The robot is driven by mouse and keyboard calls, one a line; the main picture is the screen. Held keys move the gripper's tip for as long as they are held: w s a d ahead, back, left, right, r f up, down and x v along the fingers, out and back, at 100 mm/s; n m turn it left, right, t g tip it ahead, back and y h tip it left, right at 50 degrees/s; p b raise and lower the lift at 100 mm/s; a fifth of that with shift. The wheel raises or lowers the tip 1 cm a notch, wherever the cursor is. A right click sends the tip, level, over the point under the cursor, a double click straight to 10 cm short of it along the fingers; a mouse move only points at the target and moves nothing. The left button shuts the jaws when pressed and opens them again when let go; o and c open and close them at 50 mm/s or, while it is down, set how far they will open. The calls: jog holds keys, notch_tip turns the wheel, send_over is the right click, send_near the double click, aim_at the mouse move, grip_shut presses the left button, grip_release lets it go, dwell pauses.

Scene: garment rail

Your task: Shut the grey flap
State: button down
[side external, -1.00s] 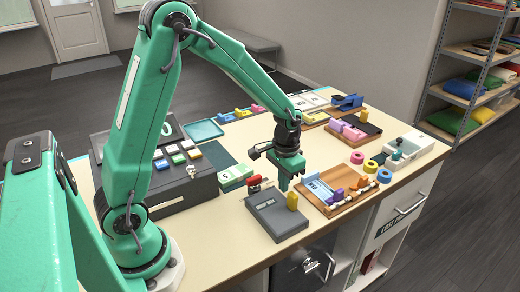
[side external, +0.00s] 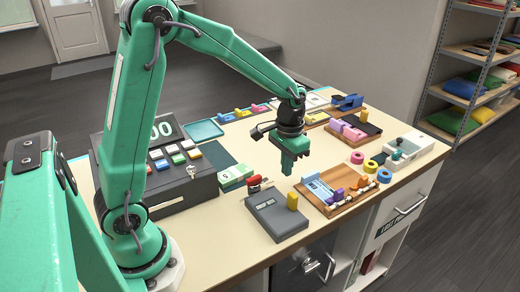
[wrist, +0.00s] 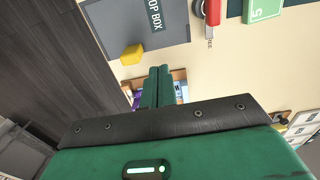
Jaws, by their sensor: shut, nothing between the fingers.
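A low grey box (side external: 270,222) lies at the front edge of the counter, and its grey flap lies flat across the top in the side view. In the wrist view the flap (wrist: 137,22) carries the lettering "OP BOX", partly cut off. A yellow block (side external: 292,201) stands at the flap's back right corner; it also shows in the wrist view (wrist: 132,54). My gripper (side external: 288,172) is shut and empty, pointing down above the counter just behind the box, apart from the flap and block. The shut fingers (wrist: 158,70) also show in the wrist view.
A dark cash register (side external: 172,182) stands farther left.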

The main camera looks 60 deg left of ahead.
jog(key=shift+w+r, duration=0.2)
jog(key=shift+r, duration=1.6)
jog(key=s+d+r+t, duration=0.1)
jog(key=s+r+t, duration=0.1)
jog(key=s+r, duration=0.3)
jog(key=s+d+r+t, duration=0.1)
jog(key=s+r+t, duration=0.2)
jog(key=s, duration=1)
jog(key=shift+s+r+t, duration=0.15)
jog(key=shift+r+t, duration=0.15)
jog(key=shift+r, duration=0.65)
